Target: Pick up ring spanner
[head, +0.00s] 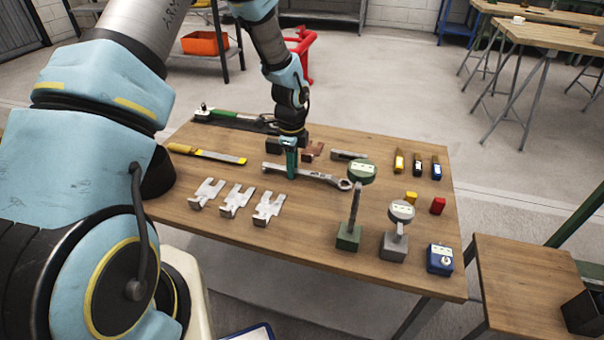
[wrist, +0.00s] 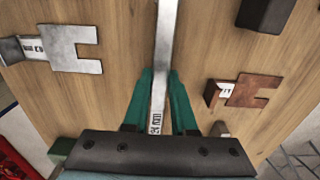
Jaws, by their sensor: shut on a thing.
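The ring spanner (head: 318,177) is a long silver-grey tool with a ring at its right end, lying across the middle of the wooden table (head: 300,235). My gripper (head: 291,172) points down over its shaft, left of the spanner's middle, with teal fingers. In the wrist view the spanner's shaft (wrist: 164,38) runs between the two teal fingertips of my gripper (wrist: 161,75), which are shut on it. A size label shows on the shaft. The spanner looks at or very near table height; I cannot tell whether it touches. My gripper hides part of the shaft.
Several grey fork-shaped gauges (head: 236,202) lie in front, left of the spanner. A yellow-handled file (head: 207,154) lies at left. A dial gauge on a green stand (head: 349,236) stands close to the ring end. A rusty forked block (wrist: 250,91) and a dark block sit behind the spanner.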

